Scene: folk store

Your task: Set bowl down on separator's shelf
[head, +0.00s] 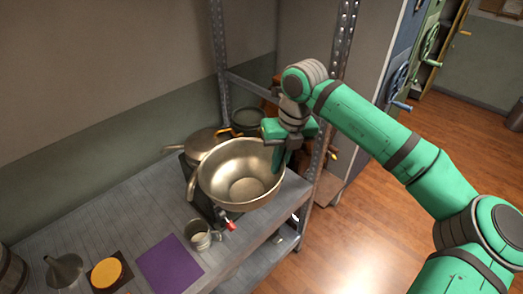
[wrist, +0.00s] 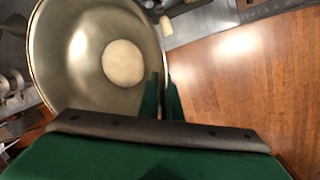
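The bowl (head: 243,172) is a wide, pale metal bowl, open side up, above the grey shelf (head: 130,215) at its right end. It also fills the upper left of the wrist view (wrist: 95,50). My gripper (head: 281,160) is at the bowl's right rim. In the wrist view its two green fingers (wrist: 162,88) stand either side of the rim, closed on it. The bowl hides what is directly under it, so I cannot tell whether its base touches anything. I cannot clearly make out a separator; a dark object with a red-tipped part (head: 230,225) shows partly below the bowl.
A lidded pot (head: 203,140) and a dark pot (head: 247,118) stand behind the bowl. A metal mug (head: 198,236), purple cloth (head: 170,262), orange disc (head: 106,272) and funnel (head: 65,268) lie on the shelf's left part.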

